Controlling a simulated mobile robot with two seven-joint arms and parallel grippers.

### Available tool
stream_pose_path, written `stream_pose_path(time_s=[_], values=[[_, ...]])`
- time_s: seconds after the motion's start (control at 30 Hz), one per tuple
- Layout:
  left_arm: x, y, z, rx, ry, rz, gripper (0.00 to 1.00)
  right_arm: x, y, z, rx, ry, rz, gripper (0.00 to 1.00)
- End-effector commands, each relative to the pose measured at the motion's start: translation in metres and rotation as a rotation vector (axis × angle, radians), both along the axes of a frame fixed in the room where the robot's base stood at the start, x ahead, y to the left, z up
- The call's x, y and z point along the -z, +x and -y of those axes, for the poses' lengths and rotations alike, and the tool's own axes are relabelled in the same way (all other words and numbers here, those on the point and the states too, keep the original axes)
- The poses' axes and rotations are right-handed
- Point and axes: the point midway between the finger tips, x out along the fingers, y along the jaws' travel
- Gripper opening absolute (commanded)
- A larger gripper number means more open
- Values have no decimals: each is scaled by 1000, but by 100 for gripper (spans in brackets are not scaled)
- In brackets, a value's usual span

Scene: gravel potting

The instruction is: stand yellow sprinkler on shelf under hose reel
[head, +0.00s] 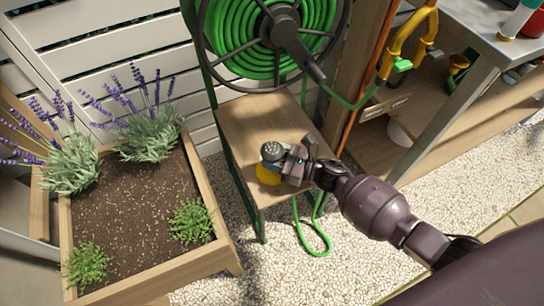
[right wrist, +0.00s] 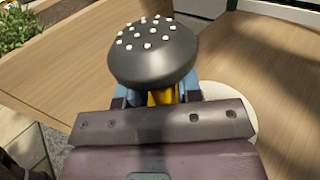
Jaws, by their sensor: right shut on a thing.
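The yellow sprinkler (head: 267,174) has a dark grey round head with white dots, which fills the upper middle of the right wrist view (right wrist: 153,52). My right gripper (head: 285,163) is shut on it, with blue finger pads either side of its yellow neck. The sprinkler looks upright over the front left part of the wooden shelf (head: 245,122). I cannot tell whether its base touches the wood. The green hose reel (head: 268,35) is above the back of the shelf. My left gripper is not in view.
A planter box (head: 205,180) with lavender stands left of the shelf. Green hose (head: 318,240) hangs down by the shelf's right side to the gravel. A metal-topped bench (head: 480,30) with tools is at the right. The shelf's back is clear.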

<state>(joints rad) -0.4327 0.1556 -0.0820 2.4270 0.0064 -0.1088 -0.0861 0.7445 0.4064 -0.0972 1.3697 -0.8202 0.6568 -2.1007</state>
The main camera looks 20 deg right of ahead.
Motion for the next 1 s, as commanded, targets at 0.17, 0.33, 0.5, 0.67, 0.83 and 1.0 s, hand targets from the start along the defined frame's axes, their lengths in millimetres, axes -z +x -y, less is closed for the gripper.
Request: stream_pose_path(time_s=[0.17, 0.33, 0.5, 0.67, 0.83, 1.0], values=[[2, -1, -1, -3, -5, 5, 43, 5, -1, 0, -1, 1, -1, 0], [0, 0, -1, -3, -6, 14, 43, 3, 0, 0, 0, -1, -1, 57], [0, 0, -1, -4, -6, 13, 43, 4, 0, 0, 0, -1, -1, 58], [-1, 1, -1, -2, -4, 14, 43, 2, 0, 0, 0, 0, 0, 58], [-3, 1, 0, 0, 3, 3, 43, -1, -8, 9, 0, -1, 0, 58], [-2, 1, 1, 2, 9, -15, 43, -1, -30, 32, 1, -1, 0, 58]])
